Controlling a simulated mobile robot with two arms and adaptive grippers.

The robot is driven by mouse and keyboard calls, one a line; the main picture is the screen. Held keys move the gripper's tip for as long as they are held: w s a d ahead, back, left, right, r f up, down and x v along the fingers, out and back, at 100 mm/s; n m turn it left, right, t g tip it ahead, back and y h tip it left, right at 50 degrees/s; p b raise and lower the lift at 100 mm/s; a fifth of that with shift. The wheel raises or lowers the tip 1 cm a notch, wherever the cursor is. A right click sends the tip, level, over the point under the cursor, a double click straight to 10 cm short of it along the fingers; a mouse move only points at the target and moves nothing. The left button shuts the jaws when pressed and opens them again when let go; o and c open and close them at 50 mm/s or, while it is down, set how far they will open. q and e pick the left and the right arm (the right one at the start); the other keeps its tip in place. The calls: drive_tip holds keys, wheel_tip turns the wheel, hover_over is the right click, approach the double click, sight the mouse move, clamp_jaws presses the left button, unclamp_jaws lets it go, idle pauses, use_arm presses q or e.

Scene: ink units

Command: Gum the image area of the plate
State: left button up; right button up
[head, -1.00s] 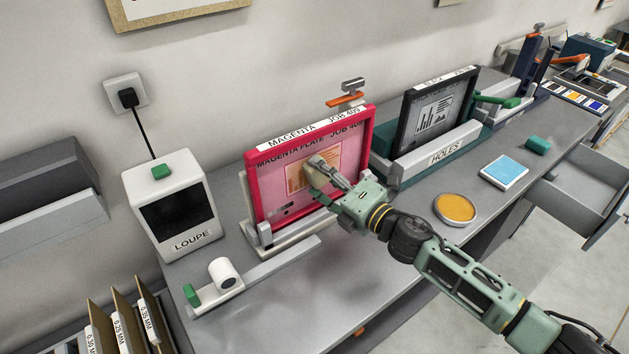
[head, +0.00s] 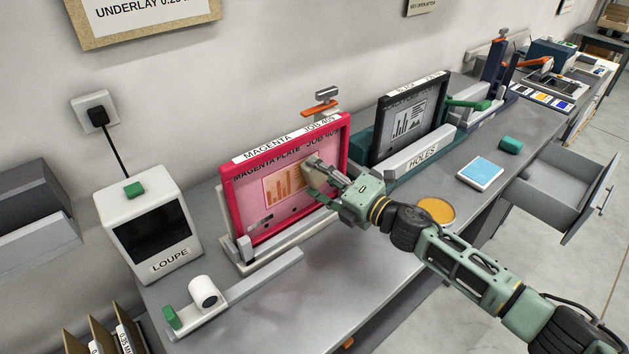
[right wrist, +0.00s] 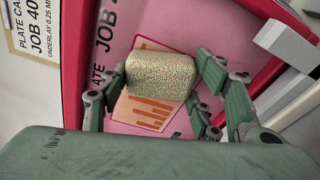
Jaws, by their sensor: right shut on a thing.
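The magenta plate (head: 290,219) stands tilted back in a pink-red frame (head: 231,205) labelled "MAGENTA JOB 40". Its image area (head: 281,190), an orange bar chart in a red outline, also shows in the right wrist view (right wrist: 145,112). My right gripper (head: 318,178) is shut on a tan speckled sponge (right wrist: 162,74). The sponge is over the upper right part of the image area and hides it; I cannot tell whether it touches. An amber round dish (head: 437,209) lies on the bench, partly behind my right arm. My left gripper is not in view.
A loupe box (head: 150,235) stands left of the frame, with a white roll (head: 204,292) in front. A black-framed plate (head: 405,115) stands behind the HOLES block (head: 422,155). A blue pad (head: 480,175) and an open drawer (head: 570,180) are to the right.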

sight(272, 188)
drive_tip(key=shift+w+d+p, duration=0.15)
drive_tip(key=shift+p, duration=0.15)
drive_tip(key=shift+s+a+p, duration=0.75)
drive_tip(key=shift+s+a, duration=0.5)
drive_tip(key=shift+s+a+p, duration=1.15)
drive_tip(key=shift+s+a, duration=2.1)
drive_tip(key=shift+s, duration=0.05)
drive_tip(key=shift+d, duration=0.1)
